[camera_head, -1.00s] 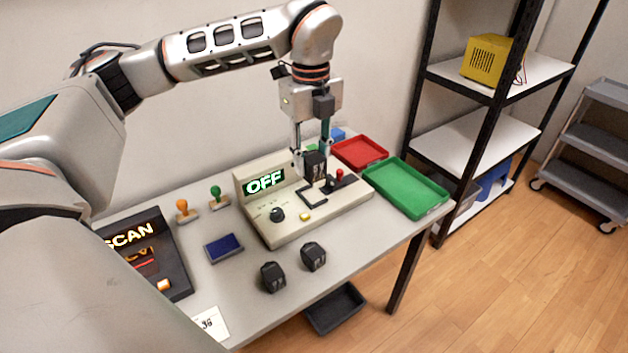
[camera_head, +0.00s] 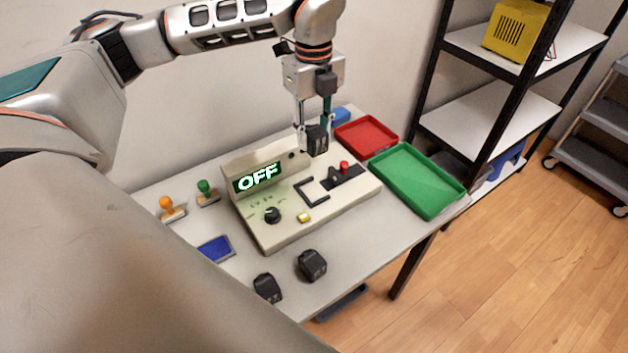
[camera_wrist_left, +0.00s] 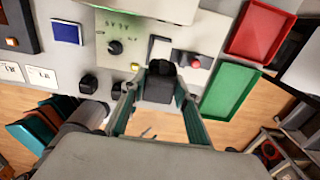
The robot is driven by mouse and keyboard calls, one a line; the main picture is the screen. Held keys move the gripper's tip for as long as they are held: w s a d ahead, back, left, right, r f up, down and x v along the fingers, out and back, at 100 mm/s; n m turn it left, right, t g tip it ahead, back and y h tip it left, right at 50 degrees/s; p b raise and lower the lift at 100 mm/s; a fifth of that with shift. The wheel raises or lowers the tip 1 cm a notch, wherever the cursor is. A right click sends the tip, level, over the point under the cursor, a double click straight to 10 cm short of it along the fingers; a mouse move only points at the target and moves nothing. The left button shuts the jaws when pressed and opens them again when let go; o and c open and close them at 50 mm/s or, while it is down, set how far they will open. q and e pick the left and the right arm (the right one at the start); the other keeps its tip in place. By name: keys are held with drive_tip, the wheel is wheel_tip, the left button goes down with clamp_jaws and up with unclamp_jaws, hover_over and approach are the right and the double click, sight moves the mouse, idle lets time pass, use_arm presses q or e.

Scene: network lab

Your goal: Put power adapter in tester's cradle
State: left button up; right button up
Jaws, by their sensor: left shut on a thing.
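My left gripper (camera_head: 314,128) is shut on a black power adapter (camera_head: 318,142) and holds it above the back part of the tester. The adapter also shows between the fingers in the left wrist view (camera_wrist_left: 159,88). The beige tester (camera_head: 272,224) has a display (camera_head: 257,178) reading OFF, a black knob (camera_head: 272,214), a yellow button (camera_head: 304,217) and a red-tipped lever (camera_head: 344,167). Its cradle, a black bracket (camera_head: 309,194) on the top face, looks empty. The adapter is apart from it, farther back. My right gripper is not in view.
Two more black adapters (camera_head: 312,265) (camera_head: 267,288) lie in front of the tester. A red tray (camera_head: 367,137) and a green tray (camera_head: 418,184) stand to its right. Two stamps (camera_head: 172,208) (camera_head: 207,192) and a blue pad (camera_head: 215,249) are to the left.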

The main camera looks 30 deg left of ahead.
sight(314, 144)
use_arm(q)
wheel_tip(314, 144, down, 15)
drive_tip(key=shift+f, duration=0.1)
idle(0.4)
drive_tip(key=shift+f, duration=0.1)
drive_tip(key=o, duration=1.2)
wheel_tip(314, 144, up, 12)
drive_tip(key=shift+r, duration=0.15)
